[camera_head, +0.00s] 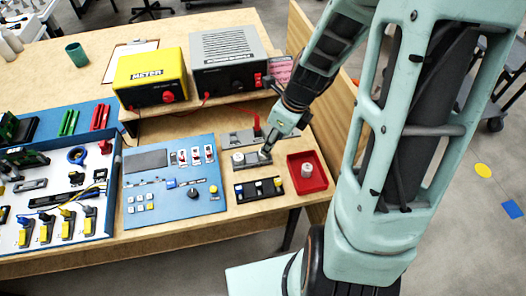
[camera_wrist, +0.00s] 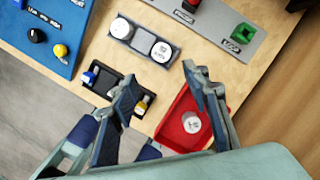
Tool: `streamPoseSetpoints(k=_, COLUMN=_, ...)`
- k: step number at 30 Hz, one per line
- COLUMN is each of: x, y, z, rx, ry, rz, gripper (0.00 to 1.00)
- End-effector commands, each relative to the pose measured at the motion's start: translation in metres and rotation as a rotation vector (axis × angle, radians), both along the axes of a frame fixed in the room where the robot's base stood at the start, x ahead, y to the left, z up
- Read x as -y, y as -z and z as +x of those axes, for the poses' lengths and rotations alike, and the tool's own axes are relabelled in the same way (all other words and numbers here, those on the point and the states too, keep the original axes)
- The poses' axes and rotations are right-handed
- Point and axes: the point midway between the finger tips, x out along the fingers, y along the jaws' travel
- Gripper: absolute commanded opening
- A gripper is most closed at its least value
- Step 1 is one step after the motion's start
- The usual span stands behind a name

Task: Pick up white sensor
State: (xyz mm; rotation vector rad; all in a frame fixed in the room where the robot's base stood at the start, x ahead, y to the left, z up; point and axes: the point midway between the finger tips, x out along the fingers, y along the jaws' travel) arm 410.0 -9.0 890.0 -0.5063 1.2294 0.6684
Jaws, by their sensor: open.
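A short white cylinder (camera_head: 307,170), which looks like a white sensor, stands in a red tray (camera_head: 322,184). In the wrist view the cylinder (camera_wrist: 191,123) has dark print on top and lies near my right finger. Two more white round pieces sit in a grey holder; the right one (camera_wrist: 161,50) is printed and the left one (camera_wrist: 121,28) is plainer. My gripper (camera_wrist: 160,82) is open, with nothing between its fingers. In the head view my gripper (camera_head: 266,152) is over the right end of the grey holder (camera_head: 250,164) and partly hides it.
A black holder (camera_head: 259,189) with small coloured pieces lies in front of the grey holder. A blue panel (camera_head: 174,190) is to the left. A yellow meter (camera_head: 150,77) and a grey box (camera_head: 228,60) stand on a raised shelf behind. A wooden side board is at the right.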

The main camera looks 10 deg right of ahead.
Motion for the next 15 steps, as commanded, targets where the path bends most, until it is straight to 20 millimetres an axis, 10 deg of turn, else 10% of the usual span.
streamPoseSetpoints(k=15, x=-0.011, y=0.043, z=0.014, rx=-0.001, ry=-0.003, rz=0.001, gripper=0.43)
